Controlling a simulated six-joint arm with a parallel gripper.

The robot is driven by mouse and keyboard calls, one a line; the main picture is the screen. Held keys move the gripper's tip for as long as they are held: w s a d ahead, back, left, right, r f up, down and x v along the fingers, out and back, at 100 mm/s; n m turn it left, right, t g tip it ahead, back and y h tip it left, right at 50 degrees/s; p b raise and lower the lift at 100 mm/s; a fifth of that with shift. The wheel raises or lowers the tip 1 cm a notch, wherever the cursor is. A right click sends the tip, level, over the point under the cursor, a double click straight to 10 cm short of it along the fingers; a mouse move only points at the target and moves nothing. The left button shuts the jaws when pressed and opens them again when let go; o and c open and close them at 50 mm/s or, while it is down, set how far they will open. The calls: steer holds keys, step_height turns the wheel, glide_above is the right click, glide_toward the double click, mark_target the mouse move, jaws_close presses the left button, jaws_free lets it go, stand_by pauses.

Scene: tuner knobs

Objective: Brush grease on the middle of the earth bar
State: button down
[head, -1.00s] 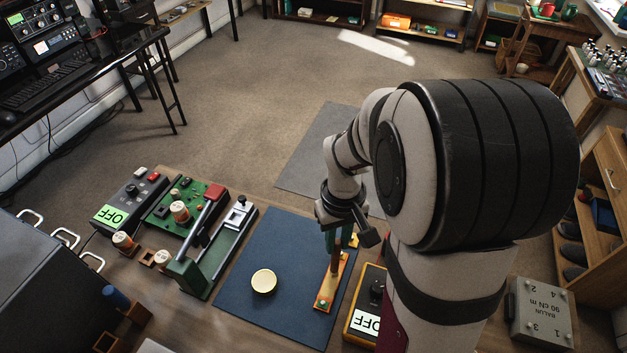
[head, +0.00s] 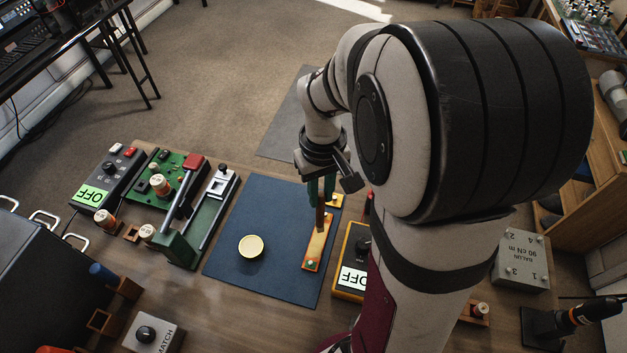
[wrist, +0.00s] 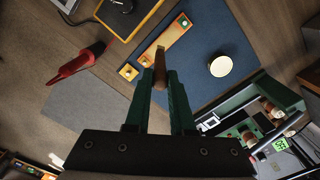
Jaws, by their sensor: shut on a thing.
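The earth bar (head: 316,246) is a flat orange-copper strip with a fastener near its front end. It lies along the right side of the blue mat, and it also shows in the wrist view (wrist: 176,34). My gripper (head: 321,196) is shut on a brown-handled brush (head: 320,218), held roughly upright over the bar. In the wrist view the brush (wrist: 160,62) sits between the green fingertips (wrist: 160,78), its far end overlapping the bar near its middle. I cannot tell whether it touches. The round, pale-yellow grease tin (head: 251,247) stands left of the bar.
The blue mat (head: 262,205) is clear around the tin. A green lever fixture (head: 178,248) is left of the mat. A red-handled tool (wrist: 76,66) lies near the bar in the wrist view.

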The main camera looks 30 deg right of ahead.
steer(key=shift+r, duration=2.2)
